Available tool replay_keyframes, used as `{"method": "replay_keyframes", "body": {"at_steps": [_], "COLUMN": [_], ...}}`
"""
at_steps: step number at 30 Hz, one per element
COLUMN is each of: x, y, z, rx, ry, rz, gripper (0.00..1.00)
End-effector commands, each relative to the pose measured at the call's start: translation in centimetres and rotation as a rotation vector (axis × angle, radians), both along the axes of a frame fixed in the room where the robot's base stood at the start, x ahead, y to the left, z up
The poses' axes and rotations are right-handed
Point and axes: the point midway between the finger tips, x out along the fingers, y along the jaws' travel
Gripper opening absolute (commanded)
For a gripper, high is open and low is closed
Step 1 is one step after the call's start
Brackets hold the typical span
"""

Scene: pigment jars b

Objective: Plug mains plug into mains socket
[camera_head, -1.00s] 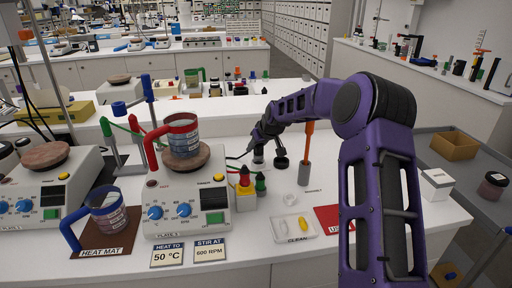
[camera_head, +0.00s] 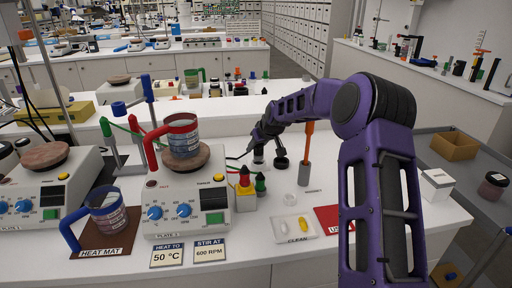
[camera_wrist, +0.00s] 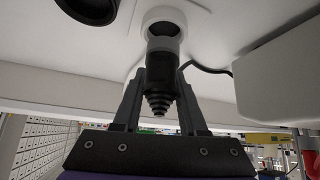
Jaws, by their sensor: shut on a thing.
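The mains plug (camera_wrist: 161,75) is a black plug with a ribbed, tapering tail. It sits between the two fingers of my gripper (camera_wrist: 160,95), which is shut on it in the wrist view. The plug's front end meets the round white mains socket (camera_wrist: 163,14); the contact is hidden, so I cannot tell how deep it sits.
An orange-handled tool in a grey holder (camera_head: 303,174) is farther right. A black cord (camera_wrist: 207,71) runs near the plug.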

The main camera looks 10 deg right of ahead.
Motion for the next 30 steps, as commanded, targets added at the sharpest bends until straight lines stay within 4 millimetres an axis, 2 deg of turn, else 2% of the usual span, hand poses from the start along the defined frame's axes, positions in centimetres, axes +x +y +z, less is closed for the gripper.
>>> {"method": "replay_keyframes", "body": {"at_steps": [11,30], "x": [0.0,0.0], "y": [0.0,0.0], "z": [0.0,-1.6], "rx": [0.000,0.000], "ry": [-0.001,-0.001], "rz": [0.000,0.000], "gripper": [0.00,0.00]}}
